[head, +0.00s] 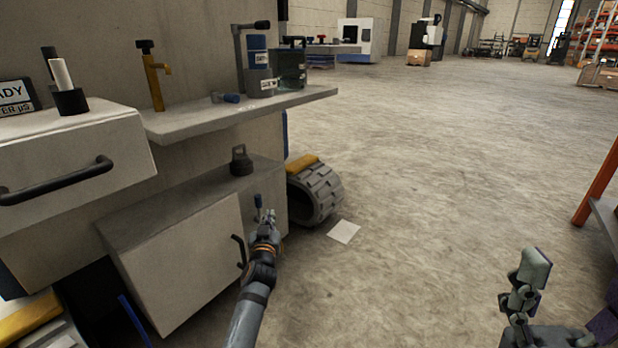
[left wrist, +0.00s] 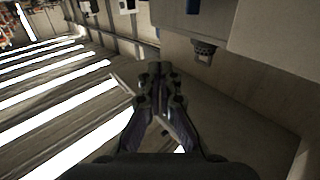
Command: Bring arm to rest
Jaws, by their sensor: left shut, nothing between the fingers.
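My left gripper (head: 265,218) is at the front right corner of the low grey cabinet (head: 175,262), near its black side handle (head: 238,251). Its fingers are together with nothing between them. A small blue-topped piece (head: 258,201) shows just beyond the fingertips; I cannot tell whether they touch. I cannot make out a microscope arm.
A black weight-like object (head: 241,161) stands on the low cabinet. A tracked wheel (head: 316,190) and a white sheet (head: 343,232) lie right. Open floor spreads beyond.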

